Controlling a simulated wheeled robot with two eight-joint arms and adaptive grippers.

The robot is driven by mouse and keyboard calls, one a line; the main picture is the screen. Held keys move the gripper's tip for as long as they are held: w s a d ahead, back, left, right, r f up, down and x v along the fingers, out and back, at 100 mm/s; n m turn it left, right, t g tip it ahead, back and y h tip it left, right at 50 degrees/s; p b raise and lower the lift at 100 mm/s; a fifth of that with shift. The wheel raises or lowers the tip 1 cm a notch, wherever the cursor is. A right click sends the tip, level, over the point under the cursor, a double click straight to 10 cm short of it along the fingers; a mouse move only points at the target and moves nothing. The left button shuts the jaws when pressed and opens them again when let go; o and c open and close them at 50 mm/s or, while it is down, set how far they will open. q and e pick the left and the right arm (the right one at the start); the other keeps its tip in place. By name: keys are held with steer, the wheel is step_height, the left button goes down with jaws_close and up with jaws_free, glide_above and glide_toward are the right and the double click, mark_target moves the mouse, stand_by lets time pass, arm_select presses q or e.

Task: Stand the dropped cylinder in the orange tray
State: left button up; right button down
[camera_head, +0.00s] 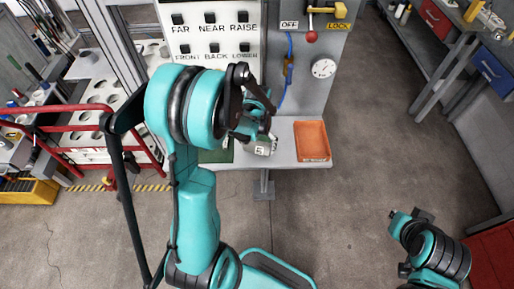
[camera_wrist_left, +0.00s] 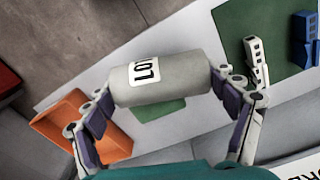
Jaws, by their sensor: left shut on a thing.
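A grey cylinder (camera_wrist_left: 178,78) with a white number label lies sideways across the left wrist view. My left gripper (camera_wrist_left: 165,92) is shut on it, with one finger at each end. In the head view my left gripper (camera_head: 258,122) is over the grey table, to the left of the orange tray, and partly hides what it holds. The orange tray (camera_head: 311,141) lies on the right part of the table and looks empty in the head view. It also shows behind the left finger in the left wrist view (camera_wrist_left: 68,104).
A green mat (camera_head: 216,156) lies left of the tray, largely behind my left arm. A blue object (camera_wrist_left: 303,40) stands at its edge. The control panel (camera_head: 212,32) rises behind the table. A red rail (camera_head: 80,127) stands at left.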

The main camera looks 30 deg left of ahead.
arm_select(q)
steer(key=s+d+r+p, duration=0.25)
steer(key=d+r, duration=0.35)
steer(key=d, duration=0.4)
steer(key=m+b, duration=0.3)
steer(key=b, duration=0.5)
glide_above(282, 160)
steer(key=s+d, duration=0.1)
steer(key=s, duration=0.2)
step_height(282, 160, down, 9)
steer(key=shift+w+d+p, duration=0.1)
steer(key=shift+d+p, duration=0.1)
steer(key=shift+p, duration=0.1)
steer(key=shift+r, duration=0.1)
steer(key=shift+a, duration=0.15)
